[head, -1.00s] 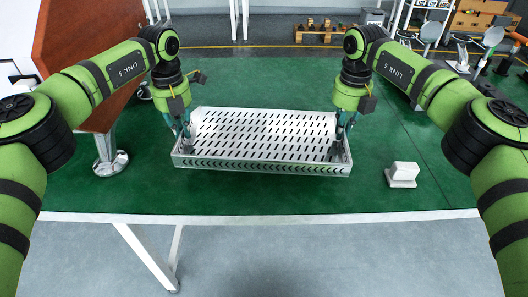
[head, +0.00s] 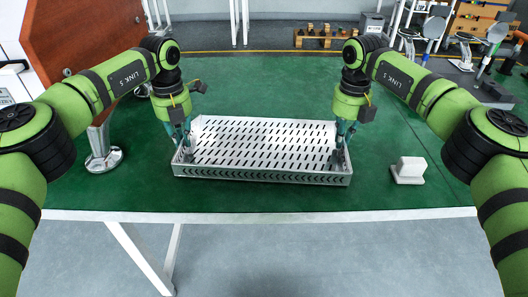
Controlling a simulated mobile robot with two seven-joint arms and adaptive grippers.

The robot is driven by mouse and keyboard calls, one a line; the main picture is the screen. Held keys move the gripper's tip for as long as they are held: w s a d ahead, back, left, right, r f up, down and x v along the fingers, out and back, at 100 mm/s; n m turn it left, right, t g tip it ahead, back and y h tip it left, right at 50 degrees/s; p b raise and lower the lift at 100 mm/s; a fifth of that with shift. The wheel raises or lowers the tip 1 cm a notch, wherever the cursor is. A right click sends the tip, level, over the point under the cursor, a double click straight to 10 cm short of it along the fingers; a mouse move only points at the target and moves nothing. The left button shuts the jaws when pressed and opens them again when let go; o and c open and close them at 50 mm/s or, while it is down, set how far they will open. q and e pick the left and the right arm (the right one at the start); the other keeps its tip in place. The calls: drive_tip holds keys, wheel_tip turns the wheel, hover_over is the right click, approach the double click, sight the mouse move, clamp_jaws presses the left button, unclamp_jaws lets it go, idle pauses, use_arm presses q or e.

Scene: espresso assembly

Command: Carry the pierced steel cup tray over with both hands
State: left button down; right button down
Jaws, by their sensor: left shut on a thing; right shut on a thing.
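The pierced steel cup tray (head: 262,150) is a shallow rectangular tray with rows of dark slots and a raised rim. It is level over the green table, near its front edge; I cannot tell whether it touches the surface. My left gripper (head: 186,155) is shut on the tray at its left end. My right gripper (head: 339,160) is shut on the tray at its right end. The fingertips are partly hidden against the rim and walls.
A small white block (head: 408,171) stands right of the tray. A metal cylinder on a round base (head: 103,150) stands at the left, beside a brown panel (head: 88,45). A wooden rack with parts (head: 325,36) is at the back. The green table (head: 262,85) behind the tray is clear.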

use_arm(q)
drive_tip(key=c, duration=1.6)
unclamp_jaws()
drive_tip(key=shift+f, duration=0.25)
use_arm(e)
drive_tip(key=c, duration=1.6)
unclamp_jaws()
drive_tip(key=shift+f, duration=0.25)
use_arm(q)
drive_tip(key=o, duration=0.3)
use_arm(e)
drive_tip(key=o, duration=0.3)
drive_tip(key=shift+r, duration=0.1)
use_arm(q)
drive_tip(key=shift+r, duration=0.1)
drive_tip(key=shift+r, duration=0.1)
wheel_tip(320, 180, up, 12)
drive_tip(key=shift+f, duration=0.1)
use_arm(e)
wheel_tip(320, 180, up, 12)
drive_tip(key=shift+r, duration=0.1)
